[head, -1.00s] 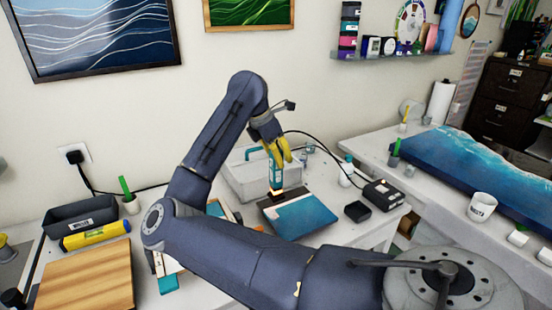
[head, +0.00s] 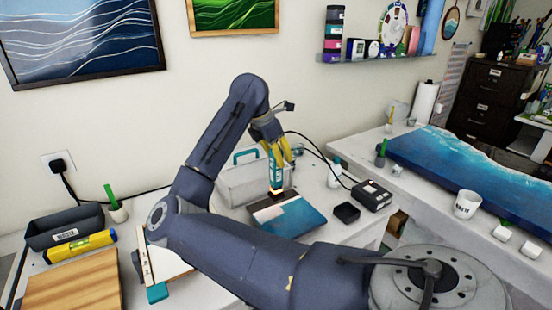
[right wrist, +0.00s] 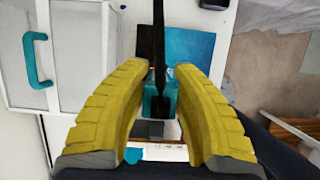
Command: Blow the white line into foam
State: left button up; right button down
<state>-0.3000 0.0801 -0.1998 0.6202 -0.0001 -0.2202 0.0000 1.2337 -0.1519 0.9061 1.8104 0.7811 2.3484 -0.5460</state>
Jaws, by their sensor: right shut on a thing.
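My right gripper (head: 279,150) is shut on a teal hand-held heat tool (head: 276,172), held upright with its nozzle down. A warm orange glow shows at the nozzle, low over the back part of a small panel (head: 297,219). The panel is dark toward the back left and blue toward the front right, with a paler band between. In the right wrist view, yellow fingers (right wrist: 158,78) flank the tool (right wrist: 160,98), and a black cord crosses in front. The panel (right wrist: 191,50) shows beyond it. I cannot make out foam. My left gripper is not in view.
A grey case with a teal handle (head: 236,186) stands behind the panel. A black tray (head: 347,212), a black box (head: 371,195) and a white bottle (head: 334,174) are to the right. A cord runs behind. A wooden board (head: 75,283) lies at the left.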

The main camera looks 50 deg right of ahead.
jog(key=shift+s+d, duration=1.7)
jog(key=shift+d, duration=4)
notch_tip(320, 180, up, 8)
jog(key=shift+r, duration=0.3)
